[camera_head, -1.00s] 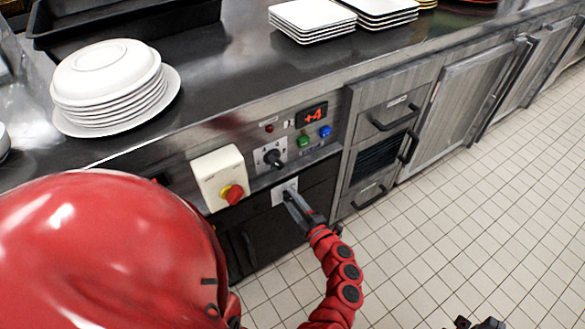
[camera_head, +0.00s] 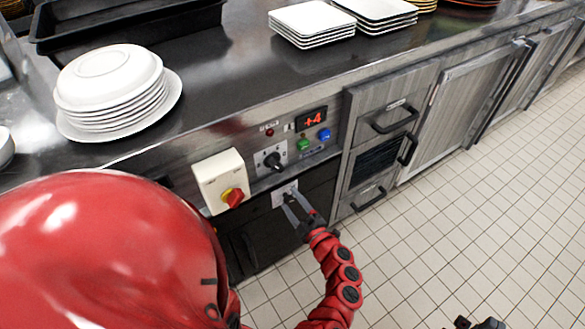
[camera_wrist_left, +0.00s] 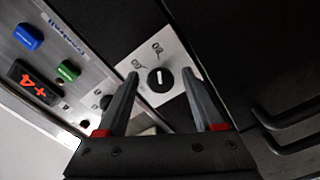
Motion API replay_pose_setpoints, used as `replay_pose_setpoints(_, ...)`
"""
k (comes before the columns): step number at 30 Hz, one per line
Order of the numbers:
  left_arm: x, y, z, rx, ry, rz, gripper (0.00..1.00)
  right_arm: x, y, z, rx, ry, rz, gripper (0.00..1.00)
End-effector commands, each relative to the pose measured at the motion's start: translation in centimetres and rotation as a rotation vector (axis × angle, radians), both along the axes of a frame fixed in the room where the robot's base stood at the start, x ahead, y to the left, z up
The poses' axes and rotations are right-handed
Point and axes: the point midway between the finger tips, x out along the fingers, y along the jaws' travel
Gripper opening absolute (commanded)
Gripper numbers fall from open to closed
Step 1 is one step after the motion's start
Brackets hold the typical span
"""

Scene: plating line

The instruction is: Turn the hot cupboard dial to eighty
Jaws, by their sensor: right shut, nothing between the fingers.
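The hot cupboard dial is a black round knob (camera_wrist_left: 160,79) with a white line, on a pale square plate (camera_head: 278,198) low on the dark front. In the left wrist view the line runs nearly up and down. Marks stand on the plate at the knob's upper left and top, too small to read surely. My left gripper (camera_head: 291,196) is open at the plate; in the left wrist view its fingertips (camera_wrist_left: 161,74) stand on either side of the knob, with gaps showing. In the head view the fingers mostly hide the knob. My right gripper (camera_head: 480,323) is shut and empty at the bottom edge, partly cut off.
Above the plate are another black knob (camera_head: 273,160), a red-and-yellow switch on a cream box (camera_head: 219,178), green and blue buttons and a red display (camera_head: 312,119) reading +4. Stacked plates (camera_head: 110,85) stand on the counter. Drawer handles (camera_head: 396,121) jut out at right. The tiled floor is clear.

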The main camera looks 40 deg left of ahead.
Motion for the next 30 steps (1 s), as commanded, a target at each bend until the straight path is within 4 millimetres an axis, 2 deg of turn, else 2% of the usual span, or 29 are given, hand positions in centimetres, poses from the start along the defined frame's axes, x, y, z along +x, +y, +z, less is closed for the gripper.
replay_pose_setpoints(8, 0.0, 0.0, 0.0, -0.001, 0.000, 0.001, 0.70, 0.0, 0.0, 0.0, 0.000, 0.000, 0.000, 0.00)
replay_pose_setpoints(13, -0.6, -1.4, -0.1, -0.002, 0.001, 0.000, 0.70, 0.0, 0.0, 0.1, 0.000, 0.000, 0.000, 0.00)
replay_pose_setpoints(17, -1.6, -4.1, -0.2, -0.005, 0.004, -0.005, 0.70, 0.0, 0.0, 0.2, 0.000, 0.000, 0.000, 0.00)
replay_pose_setpoints(24, -4.0, -10.1, -0.2, -0.004, 0.004, -0.006, 0.70, 0.0, 0.0, 0.2, 0.000, 0.000, 0.000, 0.00)
replay_pose_setpoints(30, -5.7, -14.0, -0.2, -0.003, 0.002, -0.005, 0.70, 0.0, 0.0, 0.1, 0.000, 0.000, 0.000, 0.00)
